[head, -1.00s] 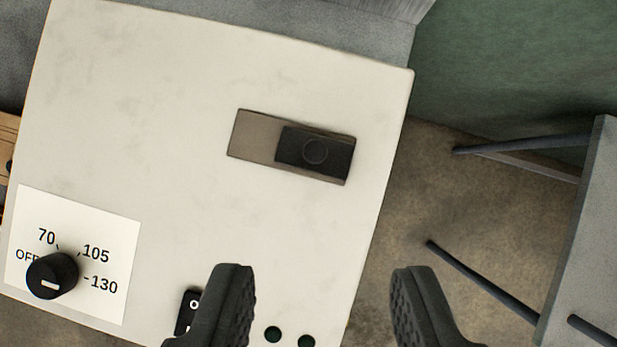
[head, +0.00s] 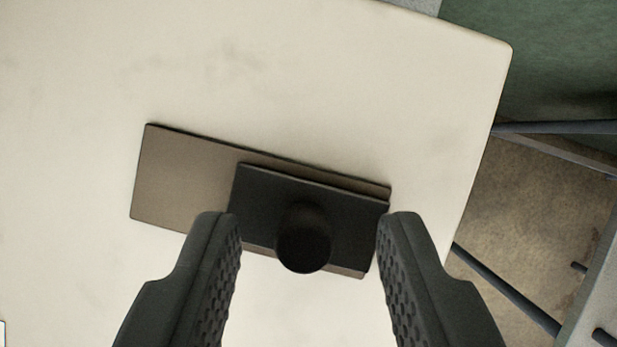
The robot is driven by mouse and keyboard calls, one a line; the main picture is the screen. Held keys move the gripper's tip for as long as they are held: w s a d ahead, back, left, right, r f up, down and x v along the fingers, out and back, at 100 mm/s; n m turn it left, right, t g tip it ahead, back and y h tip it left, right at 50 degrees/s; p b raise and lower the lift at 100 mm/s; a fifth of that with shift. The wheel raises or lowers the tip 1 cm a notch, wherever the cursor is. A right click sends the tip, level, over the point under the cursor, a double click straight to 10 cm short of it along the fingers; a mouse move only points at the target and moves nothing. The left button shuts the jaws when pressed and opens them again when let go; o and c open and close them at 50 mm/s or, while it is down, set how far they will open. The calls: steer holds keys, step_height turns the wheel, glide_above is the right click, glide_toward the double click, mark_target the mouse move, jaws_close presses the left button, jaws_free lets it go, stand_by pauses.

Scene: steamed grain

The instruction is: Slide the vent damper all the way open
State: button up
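The vent damper is a black sliding plate (head: 262,198) with a round black knob (head: 303,238) standing up from it. It lies on a longer brown-grey base plate (head: 180,180) and sits at that plate's right end, with the left part of the base bare. My gripper (head: 308,225) is open, one finger on each side of the knob in the picture, with a clear gap on both sides. The fingers overlap the lower edges of the plates in view; I cannot tell how far above them they are.
The plates are on a broad cream panel (head: 330,70) that is clear around them. The panel's right edge is close by, with a brown floor (head: 530,210) and a grey-legged piece of furniture (head: 600,290) beyond it. A green wall (head: 560,60) is at upper right.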

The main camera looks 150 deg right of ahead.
steer(key=shift+w+a+f, duration=0.1)
steer(key=shift+w+f, duration=0.05)
steer(key=shift+f, duration=0.3)
jaws_close()
steer(key=shift+s+a+b, duration=0.15)
steer(key=shift+s+a, duration=0.1)
steer(key=shift+a, duration=0.95)
steer(key=shift+s+a+b, duration=0.15)
steer(key=shift+s+a, duration=0.05)
steer(key=shift+a, duration=1)
jaws_free()
steer(key=shift+a, duration=0.1)
